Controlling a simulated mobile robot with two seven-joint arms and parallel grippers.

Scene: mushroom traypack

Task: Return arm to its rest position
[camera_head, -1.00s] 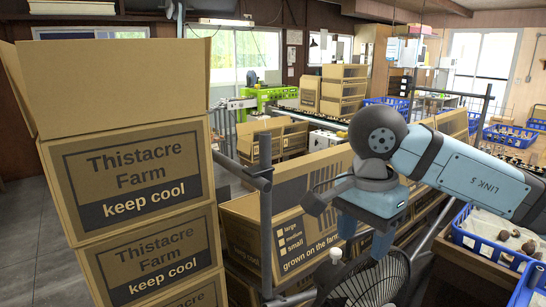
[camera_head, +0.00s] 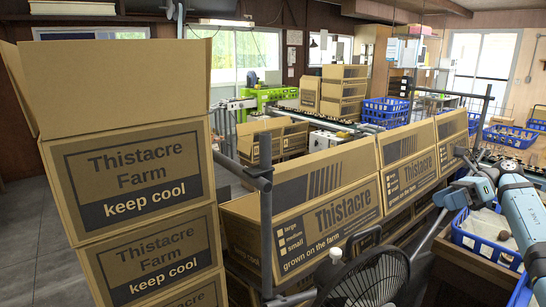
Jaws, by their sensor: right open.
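My right arm stands at the right edge of the view. Its blue-grey gripper (camera_head: 443,198) is beside the blue crate (camera_head: 484,244) at the right, overlapping its upper left part in the picture. The gripper is open, and I see nothing held in it. Its fingers are small and partly hidden by the arm's own parts. My left arm and gripper are not in view.
A stack of Thistacre Farm boxes (camera_head: 140,190) fills the left. More cardboard boxes (camera_head: 330,215) stand in a row in the middle, behind a grey metal post (camera_head: 266,215). A black fan (camera_head: 372,280) is at the bottom. Several blue crates (camera_head: 385,110) stand farther back.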

